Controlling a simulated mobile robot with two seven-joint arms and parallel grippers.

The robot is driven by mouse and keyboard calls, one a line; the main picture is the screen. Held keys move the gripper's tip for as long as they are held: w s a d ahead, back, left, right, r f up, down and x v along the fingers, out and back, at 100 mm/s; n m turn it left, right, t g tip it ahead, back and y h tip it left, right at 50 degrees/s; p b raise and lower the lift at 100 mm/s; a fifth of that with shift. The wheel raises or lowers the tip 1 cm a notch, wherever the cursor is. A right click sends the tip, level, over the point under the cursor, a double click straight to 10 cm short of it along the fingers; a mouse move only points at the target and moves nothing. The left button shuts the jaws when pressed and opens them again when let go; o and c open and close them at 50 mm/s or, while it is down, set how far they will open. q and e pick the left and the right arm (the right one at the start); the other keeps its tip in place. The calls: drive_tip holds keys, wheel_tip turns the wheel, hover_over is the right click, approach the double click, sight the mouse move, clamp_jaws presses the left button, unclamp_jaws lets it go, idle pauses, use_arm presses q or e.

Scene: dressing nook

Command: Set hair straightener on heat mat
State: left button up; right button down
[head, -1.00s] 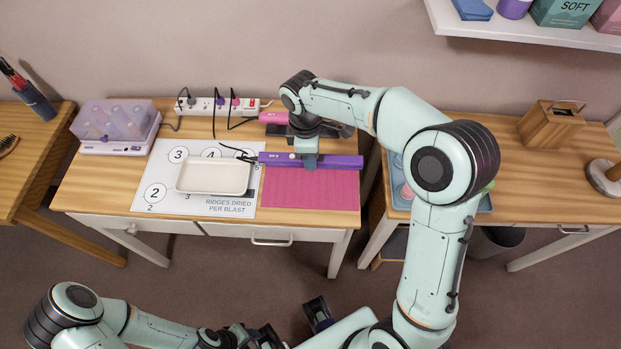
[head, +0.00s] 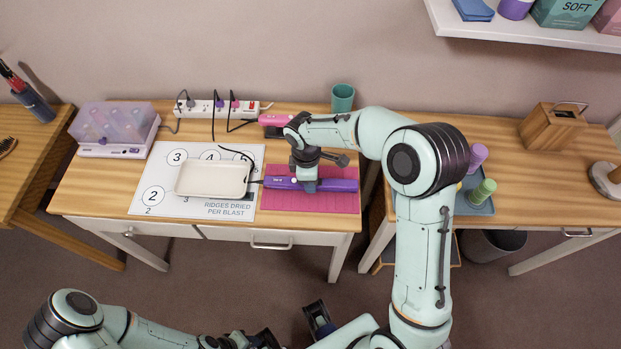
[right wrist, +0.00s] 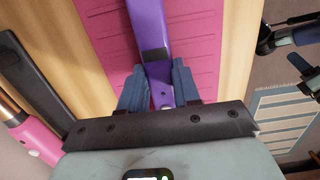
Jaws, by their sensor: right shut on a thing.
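The purple hair straightener (head: 335,185) lies lengthwise left to right over the pink heat mat (head: 310,203) in the head view. My right gripper (head: 308,184) is shut on the straightener near its middle from above. In the right wrist view the straightener (right wrist: 147,25) runs between the two blue-grey fingers, with the ridged pink mat (right wrist: 100,35) under it. I cannot tell whether it touches the mat. My left gripper (head: 255,342) is low at the bottom edge of the head view, away from the table, and its jaws are unclear.
A white tray (head: 212,179) stands on the numbered sheet (head: 150,180) left of the mat. A pink-and-black tool (head: 273,119) lies behind the mat, near a power strip (head: 215,106) with cords. A teal cup (head: 342,98) stands at the back right corner.

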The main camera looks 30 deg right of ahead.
drive_tip(key=shift+f, duration=0.15)
drive_tip(key=c, duration=0.8)
unclamp_jaws()
wheel_tip(320, 180, up, 12)
drive_tip(key=p, duration=0.1)
drive_tip(key=shift+w+a, duration=0.25)
drive_tip(key=shift+a, duration=0.2)
